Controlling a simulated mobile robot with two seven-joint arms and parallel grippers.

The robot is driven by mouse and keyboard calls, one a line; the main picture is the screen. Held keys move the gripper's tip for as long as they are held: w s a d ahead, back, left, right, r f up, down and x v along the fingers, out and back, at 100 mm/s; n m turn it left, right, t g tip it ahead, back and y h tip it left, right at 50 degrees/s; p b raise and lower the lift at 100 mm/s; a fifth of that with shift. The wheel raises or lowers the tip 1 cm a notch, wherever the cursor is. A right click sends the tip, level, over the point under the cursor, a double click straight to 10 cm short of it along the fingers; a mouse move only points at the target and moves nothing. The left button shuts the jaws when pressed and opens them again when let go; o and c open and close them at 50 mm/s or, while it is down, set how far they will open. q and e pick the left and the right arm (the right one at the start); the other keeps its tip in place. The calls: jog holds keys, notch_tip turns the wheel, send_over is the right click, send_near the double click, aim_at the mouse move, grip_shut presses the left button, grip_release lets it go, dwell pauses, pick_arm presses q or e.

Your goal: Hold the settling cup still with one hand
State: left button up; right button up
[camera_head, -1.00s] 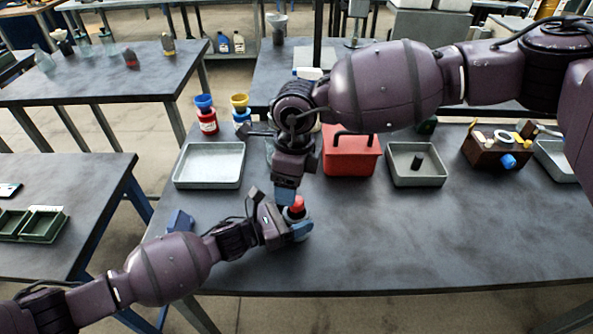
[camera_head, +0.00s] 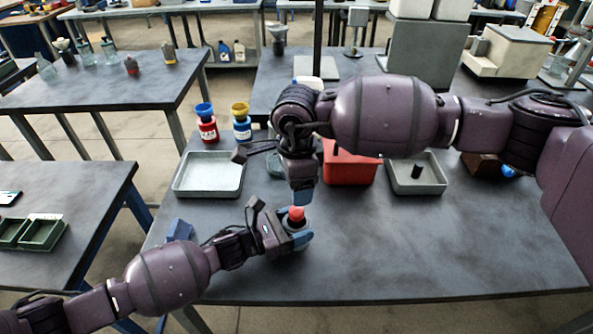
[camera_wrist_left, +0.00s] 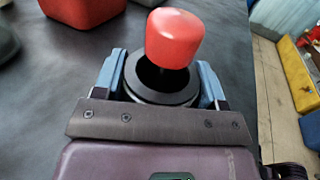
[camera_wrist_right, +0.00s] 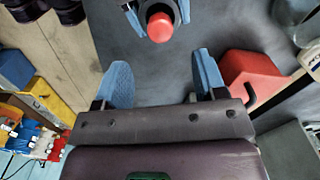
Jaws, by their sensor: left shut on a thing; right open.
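The settling cup (camera_wrist_left: 160,88), with a dark ring-shaped rim, stands upright between the fingers of my left gripper (camera_wrist_left: 162,85) in the left wrist view. A red knob (camera_wrist_left: 173,38) sits over its opening on a thin dark stem. In the head view my left gripper (camera_head: 297,240) is shut on the cup near the front of the table, and the red knob (camera_head: 296,213) shows above it. My right gripper (camera_wrist_right: 162,80) is open and empty. It hangs close above the knob, which shows just beyond its fingers in the right wrist view (camera_wrist_right: 160,27).
A grey tray (camera_head: 180,188), a red box (camera_head: 350,168) and a second grey tray (camera_head: 425,187) stand farther back. Red (camera_head: 207,130) and blue (camera_head: 242,130) bottles stand behind the first tray. A blue block (camera_head: 179,230) lies left. The table's front right is clear.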

aim_at(297, 210)
notch_tip(297, 210, down, 8)
jog(key=shift+f, duration=0.2)
jog(key=shift+c, duration=0.5)
jog(key=c, duration=1)
jog(key=shift+r, duration=0.25)
pick_arm(q)
jog(key=shift+f, duration=0.15)
pick_arm(e)
jog(key=shift+r, duration=0.75)
jog(key=shift+r, duration=0.3)
